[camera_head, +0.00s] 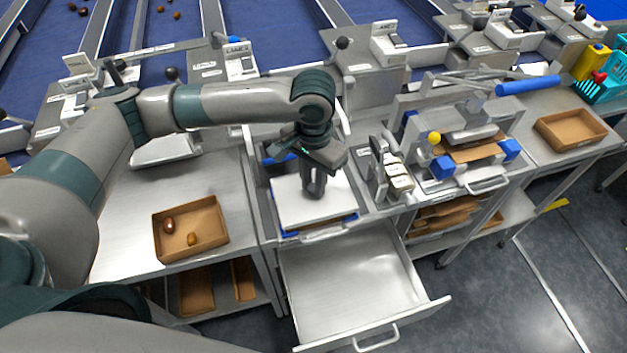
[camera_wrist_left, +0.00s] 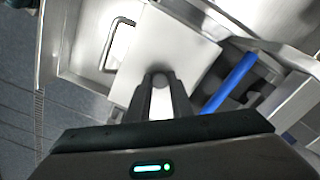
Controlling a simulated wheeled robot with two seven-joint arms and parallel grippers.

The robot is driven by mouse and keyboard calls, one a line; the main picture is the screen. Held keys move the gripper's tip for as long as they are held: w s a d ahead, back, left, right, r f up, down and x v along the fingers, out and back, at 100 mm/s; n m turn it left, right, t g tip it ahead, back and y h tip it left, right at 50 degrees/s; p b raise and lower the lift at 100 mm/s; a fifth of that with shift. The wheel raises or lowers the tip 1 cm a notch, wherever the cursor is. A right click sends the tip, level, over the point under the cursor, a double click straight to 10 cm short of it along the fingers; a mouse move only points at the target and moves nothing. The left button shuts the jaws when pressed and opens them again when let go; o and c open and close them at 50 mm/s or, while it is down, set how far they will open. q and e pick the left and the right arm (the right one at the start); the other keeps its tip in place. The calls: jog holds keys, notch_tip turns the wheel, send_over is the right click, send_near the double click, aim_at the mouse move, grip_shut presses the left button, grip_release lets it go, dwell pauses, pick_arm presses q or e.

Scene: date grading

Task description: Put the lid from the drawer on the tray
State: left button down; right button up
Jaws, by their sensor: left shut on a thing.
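My left gripper (camera_head: 313,192) is shut on the knob of the lid, a flat white square plate (camera_head: 295,207). The plate also shows in the left wrist view (camera_wrist_left: 180,40), where the closed fingers (camera_wrist_left: 160,82) meet on its round knob. The lid lies over the tray, whose blue edges (camera_head: 290,234) show around it in the head view; a blue bar (camera_wrist_left: 230,82) shows beside the lid in the wrist view. I cannot tell whether lid and tray touch. The drawer (camera_head: 345,285) below stands open and looks empty. My right gripper is not in view.
A brown box (camera_head: 215,238) with two dates stands on the left bench. A clamp press (camera_head: 470,140) with a blue handle stands to the right. An empty brown box (camera_head: 572,128) lies at the far right. The open drawer juts out over the floor.

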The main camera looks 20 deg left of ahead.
pick_arm(q)
jog(key=shift+f, duration=0.6)
dwell(0.6)
jog(key=c, duration=1.1)
grip_release()
jog(key=shift+r+p, duration=3.55)
jog(key=shift+p, duration=1.1)
jog(key=shift+s+f, duration=0.1)
